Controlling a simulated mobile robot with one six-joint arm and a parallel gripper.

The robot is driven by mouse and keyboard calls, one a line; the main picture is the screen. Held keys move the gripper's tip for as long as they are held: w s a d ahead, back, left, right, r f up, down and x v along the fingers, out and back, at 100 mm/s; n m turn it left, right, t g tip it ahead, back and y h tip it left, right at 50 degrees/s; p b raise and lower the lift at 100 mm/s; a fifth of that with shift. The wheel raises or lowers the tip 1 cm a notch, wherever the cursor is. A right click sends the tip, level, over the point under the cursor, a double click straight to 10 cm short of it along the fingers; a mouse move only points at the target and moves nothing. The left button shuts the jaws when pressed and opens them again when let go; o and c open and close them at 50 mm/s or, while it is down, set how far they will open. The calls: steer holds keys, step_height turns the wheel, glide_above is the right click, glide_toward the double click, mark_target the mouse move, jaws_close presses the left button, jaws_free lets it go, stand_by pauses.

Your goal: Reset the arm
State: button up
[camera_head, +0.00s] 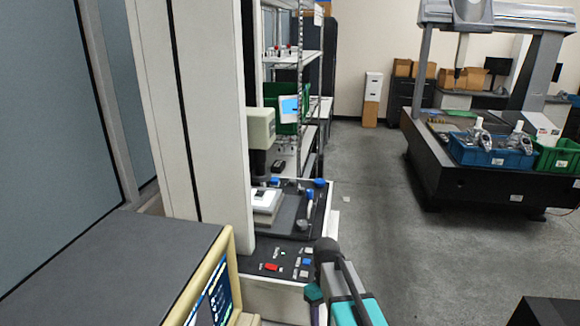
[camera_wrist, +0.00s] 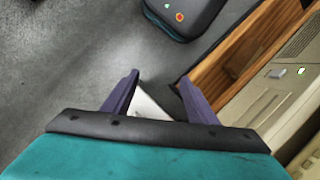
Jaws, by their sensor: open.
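My gripper (camera_wrist: 162,88) shows in the wrist view with its two purple fingers spread apart and nothing between them. Below the fingers are the dark mount and teal body of my gripper. In the head view my arm, grey and teal, reaches up from the bottom edge just right of the bench front. The fingers are mostly hidden there. The wrist view looks down at grey floor, with a dark rounded case bearing a red button (camera_wrist: 179,16) at the top.
A bench with a control panel (camera_head: 275,262) stands left of my arm. A beige computer (camera_head: 225,275) is at the lower left. A gantry machine with a dark base (camera_head: 440,170) carries a blue crate (camera_head: 490,157) and a green crate (camera_head: 560,158).

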steer(key=s+d+f+m+g+b, duration=0.1)
steer(key=s+d+f+m+b, duration=0.2)
steer(key=s+f, duration=1.1)
steer(key=s+d+f+m+g+b, duration=0.1)
steer(key=s+d+f+m+b, duration=0.1)
steer(key=s+f, duration=1.3)
step_height(320, 180, down, 8)
steer(key=shift+d+r+m+b, duration=0.15)
steer(key=shift+d+m+b, duration=0.35)
steer(key=shift+b, duration=0.6)
steer(key=shift+s, duration=0.15)
